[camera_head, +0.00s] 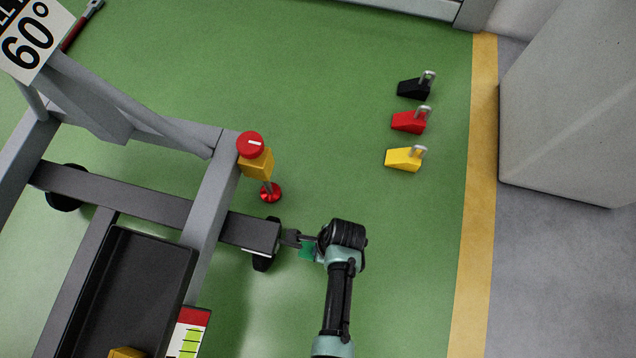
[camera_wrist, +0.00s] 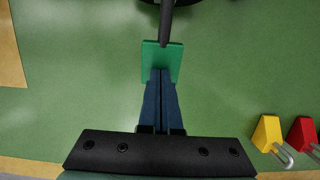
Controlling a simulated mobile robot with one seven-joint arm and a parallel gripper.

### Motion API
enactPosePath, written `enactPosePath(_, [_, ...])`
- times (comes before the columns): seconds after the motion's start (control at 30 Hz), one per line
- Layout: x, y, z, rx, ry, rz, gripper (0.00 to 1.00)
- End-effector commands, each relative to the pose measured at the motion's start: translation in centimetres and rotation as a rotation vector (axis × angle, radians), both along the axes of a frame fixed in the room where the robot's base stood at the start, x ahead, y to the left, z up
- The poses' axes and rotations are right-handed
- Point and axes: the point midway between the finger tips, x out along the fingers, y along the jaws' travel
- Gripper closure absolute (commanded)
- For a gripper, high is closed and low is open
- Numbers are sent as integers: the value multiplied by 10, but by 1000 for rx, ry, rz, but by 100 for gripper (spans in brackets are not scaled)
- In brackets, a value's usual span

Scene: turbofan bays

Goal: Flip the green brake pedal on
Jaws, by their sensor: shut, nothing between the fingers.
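The green brake pedal (camera_head: 307,250) sits at the end of the grey cart's lower beam, by a black caster wheel (camera_head: 263,258). In the wrist view the pedal (camera_wrist: 162,60) is a flat green plate on a dark bar, straight ahead of my gripper. My gripper (camera_wrist: 161,72) is shut and empty, with its fingertips over the near part of the plate. I cannot tell whether they touch it. In the head view my arm comes from below and its wrist hides part of the pedal; the fingers (camera_head: 310,238) are hardly visible there.
Yellow (camera_head: 402,159), red (camera_head: 408,122) and black (camera_head: 412,89) wedge blocks with metal handles stand on the green floor at right. A red-topped yellow post (camera_head: 257,163) is on the cart's corner. A grey cabinet (camera_head: 570,110) stands far right. Floor between is clear.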

Motion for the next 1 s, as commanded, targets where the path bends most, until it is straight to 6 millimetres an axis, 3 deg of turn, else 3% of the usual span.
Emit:
enactPosePath(0.07, [-1, -2, -1, -6, -2, -1, 100])
enactPosePath(0.27, [-3, -8, 21, -4, -3, -1, 100])
enactPosePath(0.47, [-6, -15, 47, 0, -3, 2, 100])
enactPosePath(0.8, [-12, -34, 113, 0, -4, 1, 100])
enactPosePath(1.0, [-15, -40, 132, 0, -3, 3, 100])
